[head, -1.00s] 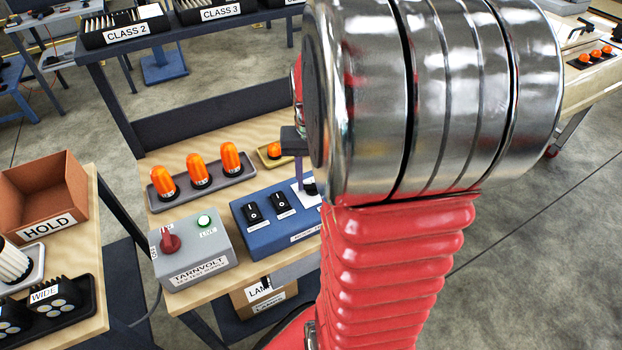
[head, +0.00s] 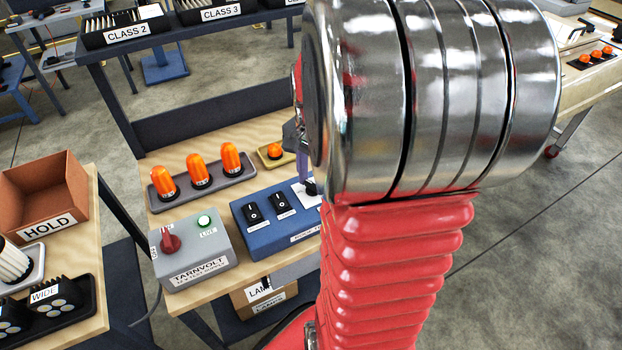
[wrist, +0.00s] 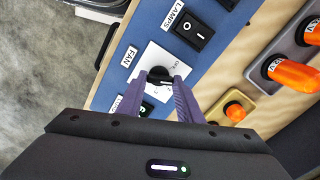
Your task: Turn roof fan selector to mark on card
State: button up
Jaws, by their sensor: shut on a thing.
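The fan selector (wrist: 160,75) is a black round knob with a light pointer line, set on a white dial plate (wrist: 152,56) beside the FAN label (wrist: 129,63) in the wrist view. My gripper (wrist: 163,84) has its purple fingers shut on the knob, one on each side. The plate's markings are partly covered by the fingers and too small to read. In the head view the blue switch panel (head: 264,237) shows, with the knob end mostly hidden behind my arm. I cannot make out the card with the mark in either view.
Two black rocker switches (head: 254,213) sit left of the dial. A grey TARNVOLT supply box (head: 193,253) stands left of the panel. Orange beacons (head: 199,171) in a grey tray and a yellow tray with an orange lamp (head: 274,151) stand behind.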

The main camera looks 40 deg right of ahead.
aim_at(311, 183)
jog(key=shift+w+a, duration=0.1)
jog(key=shift+w, duration=0.05)
dwell(0.3)
jog(key=o, duration=1.1)
notch_tip(311, 183, up, 14)
jog(key=shift+f, duration=0.1)
dwell(0.5)
